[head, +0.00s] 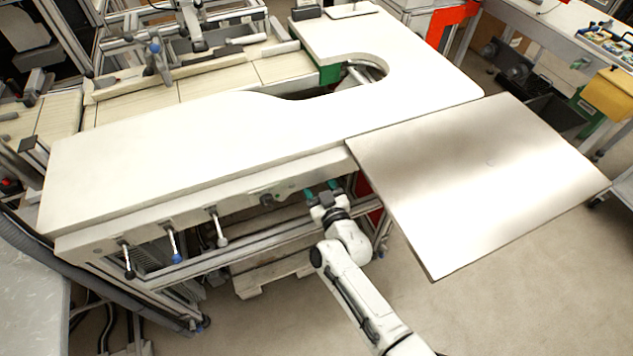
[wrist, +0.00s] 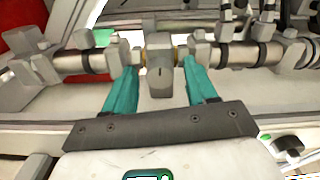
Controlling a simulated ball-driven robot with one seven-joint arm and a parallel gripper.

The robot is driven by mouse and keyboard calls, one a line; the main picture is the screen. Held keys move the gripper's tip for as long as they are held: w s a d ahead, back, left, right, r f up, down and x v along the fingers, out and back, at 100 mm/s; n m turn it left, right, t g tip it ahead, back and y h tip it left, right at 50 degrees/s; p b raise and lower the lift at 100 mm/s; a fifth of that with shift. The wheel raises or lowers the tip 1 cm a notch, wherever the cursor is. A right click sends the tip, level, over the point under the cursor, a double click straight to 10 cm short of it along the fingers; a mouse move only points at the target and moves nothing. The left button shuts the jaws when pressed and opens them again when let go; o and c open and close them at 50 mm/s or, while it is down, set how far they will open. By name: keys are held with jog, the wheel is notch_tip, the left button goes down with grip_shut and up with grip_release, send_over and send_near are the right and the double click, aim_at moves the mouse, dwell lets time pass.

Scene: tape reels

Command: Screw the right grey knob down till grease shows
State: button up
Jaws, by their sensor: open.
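In the wrist view a grey block-like knob (wrist: 160,80) on a metal rod stands between the two teal fingers of my gripper (wrist: 162,72). The fingers are open, one on each side, with a visible gap to the knob. No grease shows on it. In the head view my gripper (head: 320,189) is below the front edge of the white table (head: 160,145), where it hides the knob between its fingers. Another grey round fitting (head: 267,199) sits on the table's front just left of my gripper.
More grey clamps and fittings (wrist: 228,50) line the metal rod (wrist: 80,62) on both sides. Several levers, one blue-tipped (head: 176,256), hang from the table front at left. A metal sheet (head: 485,170) juts out to the right of my arm. The floor in front is clear.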

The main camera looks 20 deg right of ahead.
jog(key=c, duration=1.1)
jog(key=shift+o, duration=0.2)
jog(key=shift+m, duration=0.6)
jog(key=o, duration=1.1)
jog(key=shift+c, duration=0.2)
jog(key=s+p, duration=0.2)
jog(key=s, duration=0.9)
jog(key=shift+f, duration=0.1)
